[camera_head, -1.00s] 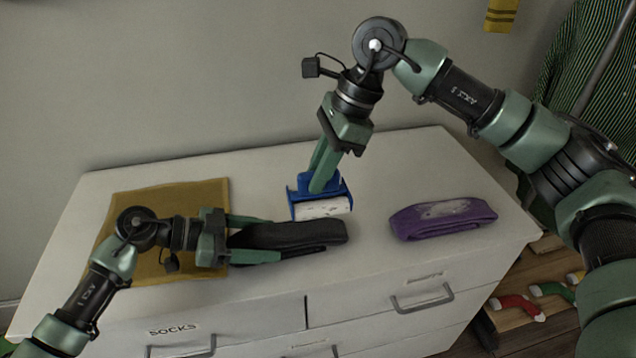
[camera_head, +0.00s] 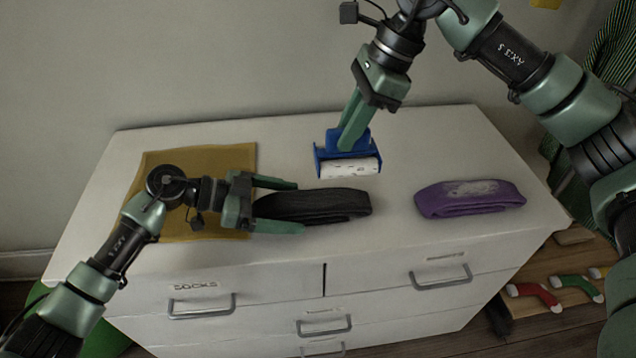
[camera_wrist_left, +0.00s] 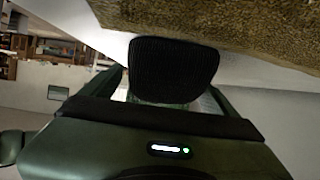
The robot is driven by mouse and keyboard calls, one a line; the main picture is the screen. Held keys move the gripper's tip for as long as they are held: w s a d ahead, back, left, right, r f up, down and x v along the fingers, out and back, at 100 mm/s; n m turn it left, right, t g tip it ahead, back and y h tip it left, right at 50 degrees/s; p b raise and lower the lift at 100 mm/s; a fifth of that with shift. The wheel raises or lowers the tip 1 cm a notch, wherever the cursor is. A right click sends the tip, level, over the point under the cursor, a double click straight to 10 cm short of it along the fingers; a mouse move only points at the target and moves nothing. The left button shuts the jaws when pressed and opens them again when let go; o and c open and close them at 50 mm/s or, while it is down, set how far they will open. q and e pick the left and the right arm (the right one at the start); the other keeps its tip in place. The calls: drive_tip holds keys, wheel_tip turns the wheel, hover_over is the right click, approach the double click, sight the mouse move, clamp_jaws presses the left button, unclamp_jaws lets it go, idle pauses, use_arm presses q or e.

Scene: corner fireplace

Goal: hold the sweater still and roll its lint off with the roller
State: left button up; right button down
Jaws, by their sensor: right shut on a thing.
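A folded black sweater (camera_head: 325,204) lies on the white dresser top; no lint patch shows on it. My left gripper (camera_head: 300,205) is open, with one finger along each side of the sweater's left end. In the left wrist view the black ribbed cloth (camera_wrist_left: 175,68) sits between the fingers. My right gripper (camera_head: 346,140) is shut on the blue lint roller (camera_head: 345,158) and holds it just behind the black sweater. The roller's white sheet carries dark specks. A folded purple sweater (camera_head: 480,204) with a pale lint patch on top lies apart to the right.
A mustard cloth (camera_head: 215,160) lies flat at the left of the dresser top (camera_head: 420,140), partly under my left arm. The wall rises behind. Drawers with handles, one labelled socks (camera_head: 200,288), are below. Red and green socks (camera_head: 535,295) lie low at the right.

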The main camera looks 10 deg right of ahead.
idle(0.4)
use_arm(q)
drive_tip(key=shift+o, duration=1.2)
drive_tip(key=shift+a, duration=0.1)
drive_tip(key=v, duration=1.1)
drive_tip(key=shift+a+r, duration=0.25)
drive_tip(key=shift+a, duration=0.1)
drive_tip(key=shift+s, duration=0.1)
